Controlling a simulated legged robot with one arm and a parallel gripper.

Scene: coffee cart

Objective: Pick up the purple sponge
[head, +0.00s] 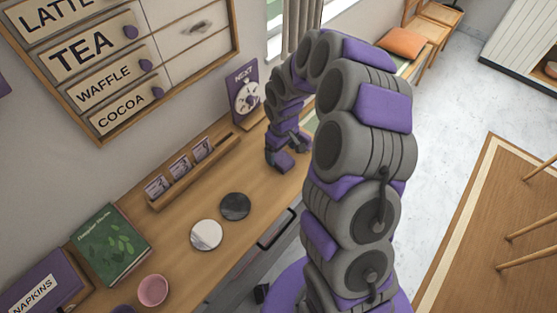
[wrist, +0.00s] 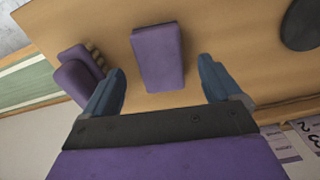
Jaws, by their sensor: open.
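The purple sponge (wrist: 158,57) is a plain block lying on the wooden counter in the wrist view. My gripper (wrist: 160,68) is open, with one blue finger to the left of the sponge and one to its right. The fingers appear apart from the sponge, and the gap between them is empty at their tips. In the head view my gripper (head: 287,152) is low over the far end of the counter, partly hidden by its own links. I cannot clearly separate the sponge from my gripper there.
Another purple object (wrist: 76,74) with tan ridges lies left of the fingers. A dark disc (head: 235,206) and a white disc (head: 206,235) lie on the counter (head: 180,262). A wooden card rack (head: 190,178) and a "NEXT" sign (head: 243,92) stand along the wall.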

